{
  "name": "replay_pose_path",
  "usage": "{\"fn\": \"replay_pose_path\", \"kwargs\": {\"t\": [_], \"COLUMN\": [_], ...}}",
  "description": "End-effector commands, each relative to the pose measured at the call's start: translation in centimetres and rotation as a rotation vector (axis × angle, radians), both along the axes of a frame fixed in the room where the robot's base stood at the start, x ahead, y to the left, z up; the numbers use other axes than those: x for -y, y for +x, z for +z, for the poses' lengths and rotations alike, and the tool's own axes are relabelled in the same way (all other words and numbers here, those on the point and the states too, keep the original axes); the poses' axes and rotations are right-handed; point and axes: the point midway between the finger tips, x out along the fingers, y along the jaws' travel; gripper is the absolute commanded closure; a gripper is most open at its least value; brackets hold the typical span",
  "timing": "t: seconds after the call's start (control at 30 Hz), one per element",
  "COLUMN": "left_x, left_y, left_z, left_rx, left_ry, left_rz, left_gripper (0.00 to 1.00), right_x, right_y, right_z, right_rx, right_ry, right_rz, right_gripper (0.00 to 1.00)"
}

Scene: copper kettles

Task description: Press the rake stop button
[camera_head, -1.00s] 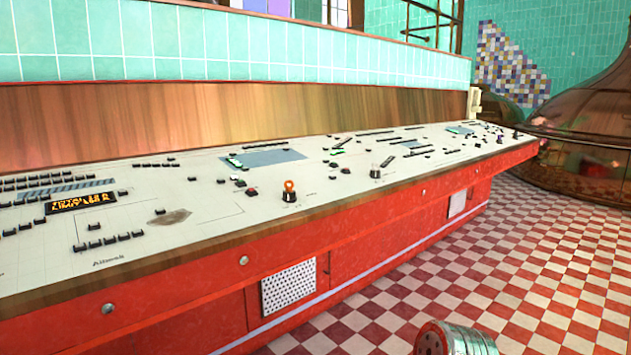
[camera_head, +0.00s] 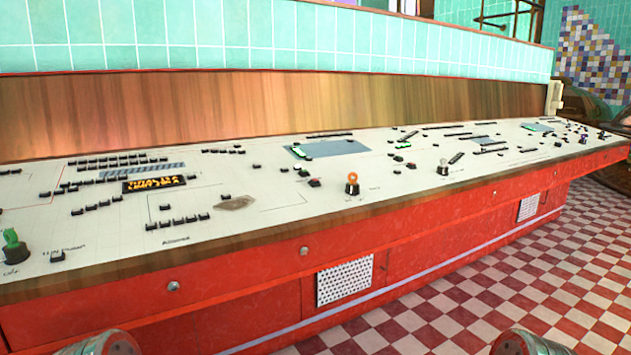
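A long control panel (camera_head: 300,205) with a white sloping top runs from the left edge to the far right, on a red base. It bears several small black buttons, a green knob (camera_head: 13,246) at the far left, an orange-topped knob (camera_head: 352,183) near the middle and a pale-topped knob (camera_head: 443,167) farther right. The labels are too small to read, so I cannot tell which one is the rake stop button. Rounded red-and-grey parts of my arms show at the bottom edge. Neither gripper is in view.
An orange-lit display (camera_head: 154,184) sits in the panel's left part. The wooden front edge (camera_head: 240,242) and red cabinet (camera_head: 235,303) face me. Red-and-white checked floor (camera_head: 480,300) lies open at lower right. A teal tiled wall (camera_head: 250,40) stands behind.

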Motion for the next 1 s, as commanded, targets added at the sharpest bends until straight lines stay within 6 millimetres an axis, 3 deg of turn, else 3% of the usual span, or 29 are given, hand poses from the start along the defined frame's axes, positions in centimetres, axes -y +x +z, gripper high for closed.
{"fn": "replay_pose_path", "kwargs": {"t": [0.03,0.23,0.27,1.0], "left_x": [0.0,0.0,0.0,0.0], "left_y": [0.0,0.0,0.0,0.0], "left_z": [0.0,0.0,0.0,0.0], "left_rx": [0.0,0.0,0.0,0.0], "left_ry": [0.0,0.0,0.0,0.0], "left_rz": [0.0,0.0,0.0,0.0], "left_gripper": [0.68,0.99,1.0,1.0], "right_x": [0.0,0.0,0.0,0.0], "right_y": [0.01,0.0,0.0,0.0], "right_z": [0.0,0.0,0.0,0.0], "right_rx": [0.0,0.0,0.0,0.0], "right_ry": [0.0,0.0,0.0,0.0], "right_rz": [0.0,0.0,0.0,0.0], "right_gripper": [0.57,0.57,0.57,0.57]}}
